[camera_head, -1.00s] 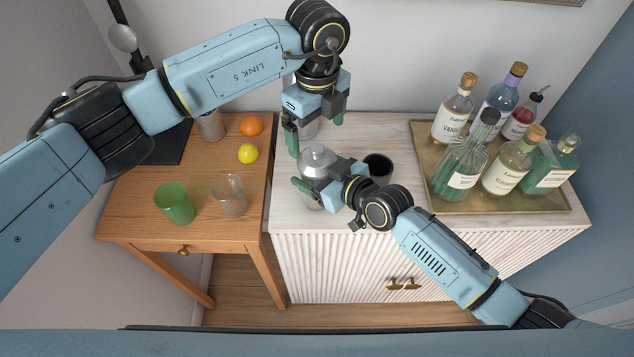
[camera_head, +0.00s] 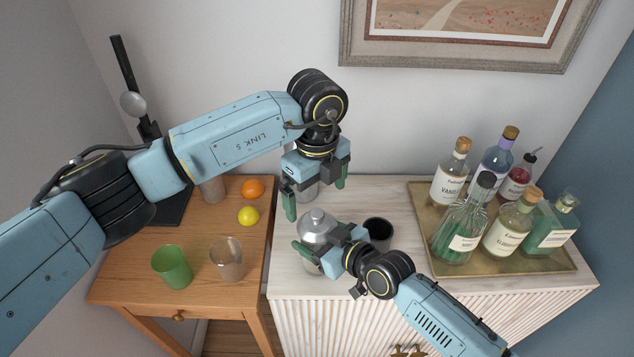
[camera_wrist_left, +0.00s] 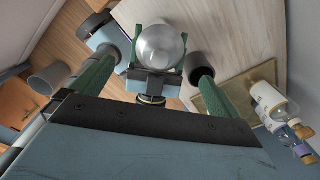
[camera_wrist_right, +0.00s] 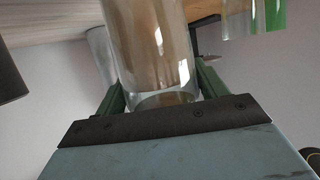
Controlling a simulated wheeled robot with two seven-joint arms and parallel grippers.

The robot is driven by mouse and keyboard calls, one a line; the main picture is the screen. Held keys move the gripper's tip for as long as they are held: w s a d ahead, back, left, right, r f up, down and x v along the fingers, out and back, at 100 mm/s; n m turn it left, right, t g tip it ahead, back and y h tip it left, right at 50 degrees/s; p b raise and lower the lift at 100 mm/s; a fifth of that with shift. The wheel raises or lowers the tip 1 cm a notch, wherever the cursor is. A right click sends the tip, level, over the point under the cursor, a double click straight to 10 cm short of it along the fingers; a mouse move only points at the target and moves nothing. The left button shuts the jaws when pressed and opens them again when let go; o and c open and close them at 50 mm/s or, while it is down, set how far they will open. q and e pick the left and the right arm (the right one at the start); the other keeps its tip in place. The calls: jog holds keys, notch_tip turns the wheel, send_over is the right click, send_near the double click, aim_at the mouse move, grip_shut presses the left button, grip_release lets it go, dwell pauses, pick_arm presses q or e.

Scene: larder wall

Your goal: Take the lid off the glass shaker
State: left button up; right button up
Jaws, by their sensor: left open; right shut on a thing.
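The glass shaker (camera_wrist_right: 150,45) stands on the whitewashed cabinet top near its left edge. Its domed metal lid (camera_head: 316,225) is on top and also fills the upper middle of the left wrist view (camera_wrist_left: 160,45). My right gripper (camera_wrist_right: 160,90) is shut on the shaker's clear body, one finger on each side. My left gripper (camera_head: 315,197) is open and empty, pointing down above and slightly behind the lid, apart from it. In the left wrist view the lid shows beyond and between its spread fingers.
A dark cup (camera_head: 379,233) stands just right of the shaker. A brass tray (camera_head: 480,265) with several bottles is at right. The wooden table at left holds a green glass (camera_head: 172,267), a clear glass (camera_head: 227,260), a lemon (camera_head: 248,216) and an orange (camera_head: 253,188).

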aim_at(317, 213)
pick_arm(q)
notch_tip(317, 213, down, 8)
jog(key=shift+r, duration=0.1)
dwell(0.4)
jog(key=c, duration=1.1)
jog(key=shift+r, duration=0.15)
jog(key=shift+r, duration=1)
